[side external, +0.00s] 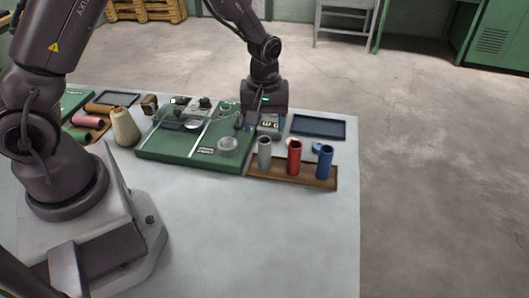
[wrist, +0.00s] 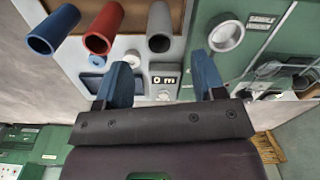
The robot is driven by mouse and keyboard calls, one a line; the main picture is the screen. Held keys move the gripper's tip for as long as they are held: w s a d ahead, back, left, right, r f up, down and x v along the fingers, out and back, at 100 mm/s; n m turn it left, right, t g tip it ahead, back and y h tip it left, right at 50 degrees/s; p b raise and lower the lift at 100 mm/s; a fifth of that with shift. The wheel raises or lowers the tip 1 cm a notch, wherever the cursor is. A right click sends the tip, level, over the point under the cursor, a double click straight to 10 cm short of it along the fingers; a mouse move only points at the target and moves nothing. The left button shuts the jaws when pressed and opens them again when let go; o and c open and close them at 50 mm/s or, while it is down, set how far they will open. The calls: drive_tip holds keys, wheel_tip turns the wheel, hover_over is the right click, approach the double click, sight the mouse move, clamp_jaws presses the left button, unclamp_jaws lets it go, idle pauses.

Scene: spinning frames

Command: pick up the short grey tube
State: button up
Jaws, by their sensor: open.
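A grey tube (side external: 264,154) stands upright at the left end of a wooden tray (side external: 313,180), beside a red tube (side external: 294,158) and a blue tube (side external: 325,163). The three look similar in height. My gripper (side external: 250,121) is above the table, behind and slightly left of the grey tube. In the wrist view the grey tube (wrist: 159,28) is at the top, beyond the fingertips and apart from them. My gripper (wrist: 163,70) is open, with nothing held between its blue fingers.
A small box with a display (wrist: 164,84) shows between my fingers. A dark blue tray (side external: 318,127) lies behind the tubes. The table front is clear.

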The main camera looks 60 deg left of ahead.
sight(264, 140)
wheel_tip(264, 140, down, 8)
drive_tip(key=shift+s+d+r, duration=0.1)
idle(0.4)
drive_tip(key=c, duration=1)
